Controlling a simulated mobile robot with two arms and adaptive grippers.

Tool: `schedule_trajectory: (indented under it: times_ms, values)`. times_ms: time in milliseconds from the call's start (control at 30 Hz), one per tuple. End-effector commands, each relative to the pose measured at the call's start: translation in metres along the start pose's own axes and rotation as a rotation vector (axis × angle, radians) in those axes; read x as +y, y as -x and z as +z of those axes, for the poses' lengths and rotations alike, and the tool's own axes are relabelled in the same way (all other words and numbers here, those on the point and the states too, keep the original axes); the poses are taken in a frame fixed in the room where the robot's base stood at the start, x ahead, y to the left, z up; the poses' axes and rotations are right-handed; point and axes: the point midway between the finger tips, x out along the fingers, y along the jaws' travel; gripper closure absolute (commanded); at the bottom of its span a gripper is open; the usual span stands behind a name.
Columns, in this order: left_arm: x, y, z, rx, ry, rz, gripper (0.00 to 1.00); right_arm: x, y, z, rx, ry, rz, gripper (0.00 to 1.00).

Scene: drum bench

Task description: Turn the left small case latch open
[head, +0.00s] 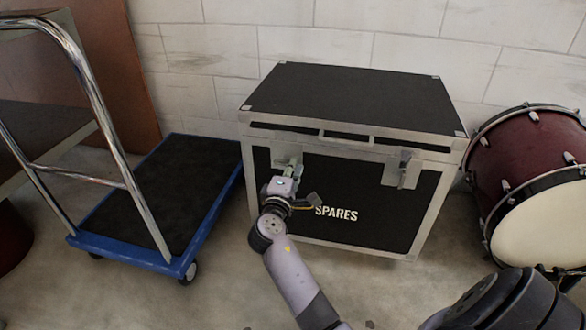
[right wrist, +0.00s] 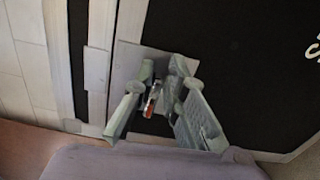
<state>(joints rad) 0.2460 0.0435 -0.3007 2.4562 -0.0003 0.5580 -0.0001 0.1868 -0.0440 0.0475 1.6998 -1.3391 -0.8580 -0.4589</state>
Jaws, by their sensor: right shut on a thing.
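The black case (head: 345,205) with silver edges and the word SPARES stands on the floor against the wall, its lid down. Its left latch (head: 281,162) is on the front face near the upper left corner, mostly hidden behind my right gripper (head: 289,172). In the right wrist view my right gripper (right wrist: 157,92) is shut on the latch's small handle (right wrist: 151,103), in front of the silver latch plate (right wrist: 127,62). The right latch (head: 402,171) sits on the front at the upper right. My left gripper is not in view.
A blue-edged platform trolley (head: 165,195) with a chrome handle stands left of the case. A dark red drum (head: 530,180) stands close to the right. Bare concrete floor (head: 225,290) lies in front of the case.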

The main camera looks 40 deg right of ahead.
Motion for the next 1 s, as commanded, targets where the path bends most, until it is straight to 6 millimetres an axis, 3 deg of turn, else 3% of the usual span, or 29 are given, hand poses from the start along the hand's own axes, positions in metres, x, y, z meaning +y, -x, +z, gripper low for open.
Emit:
schedule_trajectory:
  times_ms: [100,133,400,733,1000]
  values:
    - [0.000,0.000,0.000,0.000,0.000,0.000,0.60,0.006,0.002,-0.005,0.014,-0.008,0.010,1.00]
    - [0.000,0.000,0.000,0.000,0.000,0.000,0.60,0.006,0.002,-0.005,0.014,-0.008,0.010,0.87]
    - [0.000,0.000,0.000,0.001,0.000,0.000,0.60,0.004,0.001,-0.004,0.010,-0.004,0.007,0.70]
    - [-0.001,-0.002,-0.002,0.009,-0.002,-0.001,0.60,0.001,0.005,-0.002,0.006,0.000,0.003,0.70]
    - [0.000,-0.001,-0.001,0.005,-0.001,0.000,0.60,0.000,0.047,-0.003,0.009,-0.002,0.001,0.70]
